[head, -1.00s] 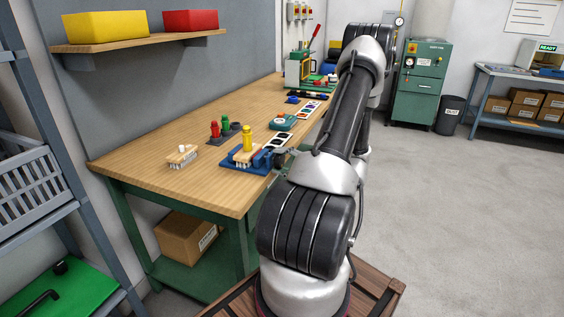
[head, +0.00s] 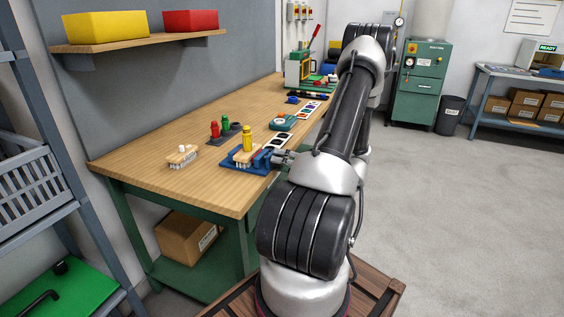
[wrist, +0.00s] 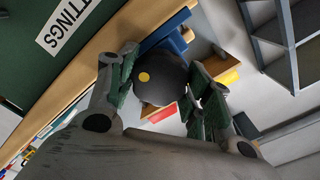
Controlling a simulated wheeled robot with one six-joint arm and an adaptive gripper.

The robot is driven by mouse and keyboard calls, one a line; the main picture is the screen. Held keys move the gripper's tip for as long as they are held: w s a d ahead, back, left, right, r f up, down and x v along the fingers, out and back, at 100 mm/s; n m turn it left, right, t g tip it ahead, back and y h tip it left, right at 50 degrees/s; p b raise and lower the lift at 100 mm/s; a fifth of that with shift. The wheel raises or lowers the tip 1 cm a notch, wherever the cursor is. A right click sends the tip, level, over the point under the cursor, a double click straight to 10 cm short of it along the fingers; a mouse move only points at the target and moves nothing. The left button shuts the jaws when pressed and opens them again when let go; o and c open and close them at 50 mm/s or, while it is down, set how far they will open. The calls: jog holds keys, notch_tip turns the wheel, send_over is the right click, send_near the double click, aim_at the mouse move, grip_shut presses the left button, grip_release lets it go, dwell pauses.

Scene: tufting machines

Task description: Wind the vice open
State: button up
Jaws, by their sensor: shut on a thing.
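The blue vice (head: 262,170) stands on the near front edge of the wooden bench. A tan block with pale bristles or pins (head: 241,157) and a yellow-topped piece (head: 247,141) sit at it; whether the jaws clamp them I cannot tell. In the wrist view a round black knob (wrist: 165,85) with a yellow dot faces me, with blue vice parts (wrist: 168,38) behind it. My gripper (wrist: 162,74) is shut on the knob, one finger on each side. In the head view my gripper (head: 281,157) is small and partly hidden by my arm.
A second tan bristled block (head: 182,156) lies left on the bench (head: 150,135). Red and green pieces (head: 220,128) stand in a dark holder behind the vice. A teal round device (head: 283,122) and a strip of cards lie further along. Open floor lies right.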

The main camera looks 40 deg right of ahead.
jog(key=shift+n, duration=0.6)
jog(key=o, duration=1)
jog(key=shift+o, duration=0.2)
jog(key=shift+s, duration=0.15)
jog(key=v, duration=1.1)
jog(key=shift+s+d, duration=0.2)
jog(key=shift+s, duration=0.15)
jog(key=shift+f, duration=0.1)
